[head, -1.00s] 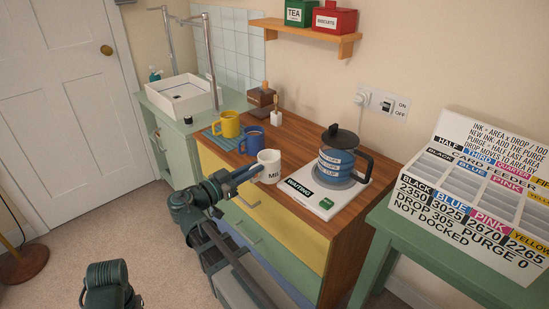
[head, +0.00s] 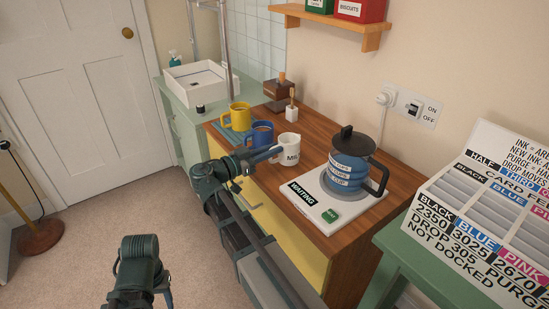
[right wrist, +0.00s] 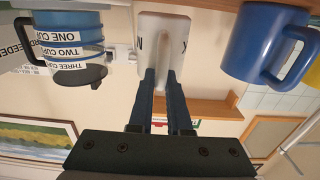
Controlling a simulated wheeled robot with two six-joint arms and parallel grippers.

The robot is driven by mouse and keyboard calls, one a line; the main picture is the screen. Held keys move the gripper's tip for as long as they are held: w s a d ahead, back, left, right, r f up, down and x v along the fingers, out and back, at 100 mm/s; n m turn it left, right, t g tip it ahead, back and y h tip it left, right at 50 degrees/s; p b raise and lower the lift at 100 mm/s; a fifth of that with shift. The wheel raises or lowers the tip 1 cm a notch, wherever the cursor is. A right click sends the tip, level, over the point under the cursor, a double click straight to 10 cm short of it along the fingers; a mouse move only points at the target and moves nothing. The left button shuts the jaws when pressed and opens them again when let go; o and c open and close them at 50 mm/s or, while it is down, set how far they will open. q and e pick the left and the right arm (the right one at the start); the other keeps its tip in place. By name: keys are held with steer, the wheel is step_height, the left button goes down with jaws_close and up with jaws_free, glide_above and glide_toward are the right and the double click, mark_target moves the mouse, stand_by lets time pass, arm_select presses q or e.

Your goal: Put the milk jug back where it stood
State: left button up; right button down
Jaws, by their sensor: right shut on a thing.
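A blue mug (head: 261,134) and a yellow mug (head: 240,116) stand left of the jug, by a blue mat. Right of it, a blue pot (head: 347,165) stands on a white plate marked WAITING (head: 310,205). A small white pot with a brush (head: 291,113) is behind.

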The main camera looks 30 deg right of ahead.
step_height(320, 180, down, 2)
steer(key=shift+f+b, duration=0.25)
steer(key=shift+b, duration=0.55)
arm_select(q)
steer(key=shift+w+d+f, duration=0.1)
steer(key=shift+d+f, duration=0.1)
steer(key=shift+f, duration=0.35)
steer(key=shift+d+f, duration=0.2)
steer(key=shift+f, duration=0.35)
arm_select(e)
steer(key=shift+r, duration=0.15)
arm_select(q)
steer(key=shift+f, duration=0.1)
arm_select(e)
steer(key=shift+f, duration=0.25)
steer(key=c, duration=0.9)
jaws_free()
steer(key=shift+r, duration=0.1)
steer(key=shift+o, duration=0.2)
steer(key=shift+r, duration=0.1)
steer(key=shift+a, duration=0.15)
steer(key=s+a, duration=0.1)
steer(key=a, duration=1)
steer(key=shift+a, duration=0.3)
